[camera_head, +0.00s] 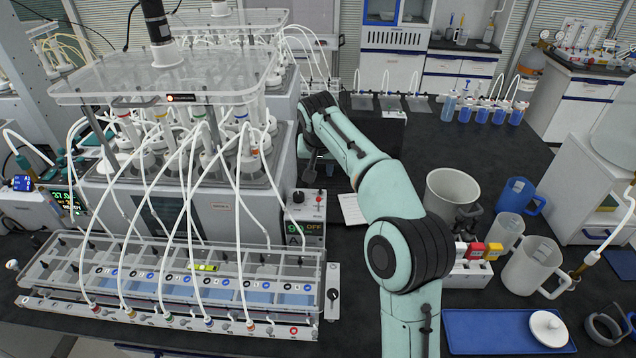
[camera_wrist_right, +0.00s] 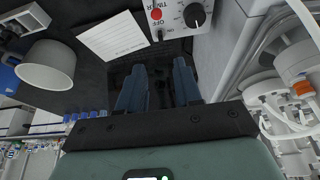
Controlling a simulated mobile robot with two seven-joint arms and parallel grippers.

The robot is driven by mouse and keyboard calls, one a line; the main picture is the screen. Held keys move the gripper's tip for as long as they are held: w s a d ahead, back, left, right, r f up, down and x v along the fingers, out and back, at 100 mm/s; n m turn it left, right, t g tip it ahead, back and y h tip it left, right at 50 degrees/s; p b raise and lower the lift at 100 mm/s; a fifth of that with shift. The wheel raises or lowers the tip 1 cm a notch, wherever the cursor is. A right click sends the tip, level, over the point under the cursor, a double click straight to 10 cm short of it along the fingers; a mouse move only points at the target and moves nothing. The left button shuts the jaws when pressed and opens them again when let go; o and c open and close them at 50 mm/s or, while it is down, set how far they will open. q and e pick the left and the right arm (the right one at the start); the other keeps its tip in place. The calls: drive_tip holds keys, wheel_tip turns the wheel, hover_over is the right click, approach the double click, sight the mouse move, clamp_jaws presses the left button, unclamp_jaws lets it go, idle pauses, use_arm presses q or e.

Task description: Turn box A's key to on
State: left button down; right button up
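Box A (camera_head: 309,208) is a small grey control box at the right end of the reactor housing. In the right wrist view the box's panel (camera_wrist_right: 174,22) is upside down at the top, with the black dial (camera_wrist_right: 195,15), the red part and a small switch or key (camera_wrist_right: 160,34) beside OFF lettering. Its exact position is too small to tell. My right gripper (camera_wrist_right: 158,82) is open and empty, apart from the panel. My left gripper is not in view.
A white paper card (camera_head: 351,209) lies beside the box; it also shows in the right wrist view (camera_wrist_right: 113,36). Tubes and a clear rack (camera_head: 170,275) stand left. A white bucket (camera_head: 452,190), jugs and a blue tray (camera_head: 490,335) are right.

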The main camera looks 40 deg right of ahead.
sight(320, 189)
drive_tip(key=x, duration=1)
drive_tip(key=shift+w+f, duration=0.1)
clamp_jaws()
